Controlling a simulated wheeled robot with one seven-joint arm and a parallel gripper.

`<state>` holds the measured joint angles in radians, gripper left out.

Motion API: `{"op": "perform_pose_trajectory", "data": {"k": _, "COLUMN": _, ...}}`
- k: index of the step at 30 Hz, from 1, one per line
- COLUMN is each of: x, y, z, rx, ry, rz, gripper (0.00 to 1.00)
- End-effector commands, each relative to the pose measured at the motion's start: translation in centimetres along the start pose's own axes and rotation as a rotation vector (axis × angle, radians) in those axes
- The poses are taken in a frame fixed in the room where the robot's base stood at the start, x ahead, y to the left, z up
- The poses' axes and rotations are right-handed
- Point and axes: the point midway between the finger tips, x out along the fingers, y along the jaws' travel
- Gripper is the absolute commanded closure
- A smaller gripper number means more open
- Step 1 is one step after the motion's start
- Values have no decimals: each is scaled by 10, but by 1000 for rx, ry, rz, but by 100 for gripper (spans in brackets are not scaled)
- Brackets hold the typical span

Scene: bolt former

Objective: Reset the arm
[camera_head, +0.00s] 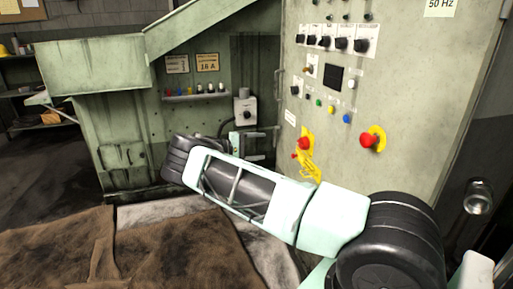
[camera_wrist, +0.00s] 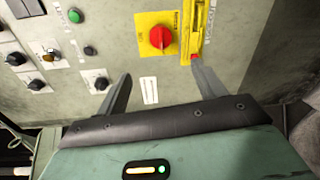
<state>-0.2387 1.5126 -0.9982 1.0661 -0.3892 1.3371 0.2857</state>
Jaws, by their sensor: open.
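My gripper (camera_wrist: 160,72) is open in the wrist view, with its two grey fingers spread and nothing between them. It faces the control cabinet (camera_head: 412,100). The right fingertip is close to the lower end of a yellow device (camera_wrist: 193,30); I cannot tell if they touch. A red knob on a yellow plate (camera_wrist: 160,37) is just beyond the fingertips. In the head view my pale green arm stretches from the lower right toward the left, in front of the cabinet. The gripper's fingers are mostly hidden there behind the arm.
The cabinet carries rows of black switches (camera_head: 335,40), a dark display (camera_head: 333,77) and a red mushroom button (camera_head: 372,138). A green machine (camera_head: 125,100) stands at the left. A stained brown cover (camera_head: 170,245) lies in front. Open floor (camera_head: 50,165) shows at the far left.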

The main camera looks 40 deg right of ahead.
Motion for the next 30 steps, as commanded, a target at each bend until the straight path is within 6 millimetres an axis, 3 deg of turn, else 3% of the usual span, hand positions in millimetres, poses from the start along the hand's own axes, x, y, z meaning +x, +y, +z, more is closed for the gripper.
{"op": "perform_pose_trajectory", "data": {"k": 22, "x": -4, "y": 0, "z": 3, "rx": -4, "ry": -2, "rz": -24, "gripper": 31}}
{"op": "perform_pose_trajectory", "data": {"k": 26, "x": -9, "y": -6, "z": 18, "rx": -30, "ry": -9, "rz": -160, "gripper": 31}}
{"op": "perform_pose_trajectory", "data": {"k": 30, "x": -36, "y": -26, "z": 52, "rx": -96, "ry": 9, "rz": -412, "gripper": 31}}
